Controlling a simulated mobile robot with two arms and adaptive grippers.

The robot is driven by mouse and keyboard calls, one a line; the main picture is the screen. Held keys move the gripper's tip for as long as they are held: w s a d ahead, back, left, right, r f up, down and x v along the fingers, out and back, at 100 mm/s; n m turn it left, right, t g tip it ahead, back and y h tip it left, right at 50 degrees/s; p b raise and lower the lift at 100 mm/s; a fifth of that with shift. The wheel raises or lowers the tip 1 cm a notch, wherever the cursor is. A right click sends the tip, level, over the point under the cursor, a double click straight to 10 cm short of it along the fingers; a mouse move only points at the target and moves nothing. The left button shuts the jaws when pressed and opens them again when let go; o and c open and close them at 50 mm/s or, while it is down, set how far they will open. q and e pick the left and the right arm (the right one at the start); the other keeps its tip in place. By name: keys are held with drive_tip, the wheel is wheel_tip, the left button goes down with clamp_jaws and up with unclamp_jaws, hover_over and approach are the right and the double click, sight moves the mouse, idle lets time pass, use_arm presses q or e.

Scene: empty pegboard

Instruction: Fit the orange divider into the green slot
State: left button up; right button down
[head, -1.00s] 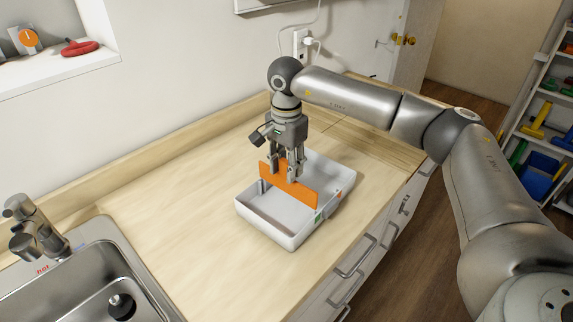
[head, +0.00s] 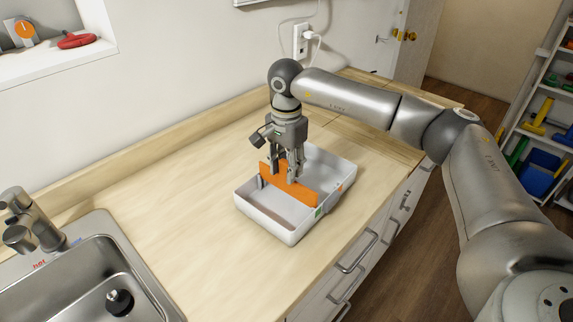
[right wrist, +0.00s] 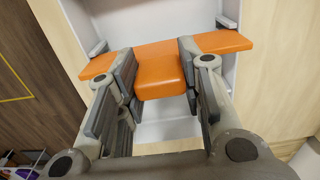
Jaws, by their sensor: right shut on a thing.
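The orange divider (head: 297,190) is upright and spans the white open box (head: 262,212) on the counter. My right gripper (head: 287,176) is above the box, shut on the middle of the divider; the right wrist view also shows the fingers around the divider's orange grip (right wrist: 160,76). The divider's lower edge is down inside the box. Its right end is close to the green mark (head: 319,212) on the box wall. In the right wrist view its ends lie just beside grey rails (right wrist: 97,48) on the walls. Whether they sit in the slot, I cannot tell. My left gripper is out of view.
An orange mark (head: 340,188) is farther along the same box wall. A sink (head: 95,290) with a faucet (head: 32,222) is at the lower left. The counter (head: 190,190) left of the box is clear. The counter's front edge and drawers lie right of the box.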

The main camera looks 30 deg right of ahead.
drive_tip(key=shift+f+b, duration=1.4)
drive_tip(key=shift+f, duration=0.65)
drive_tip(key=c, duration=0.9)
unclamp_jaws()
drive_tip(key=shift+r, duration=0.1)
wheel_tip(320, 180, up, 12)
drive_tip(key=shift+f, duration=0.1)
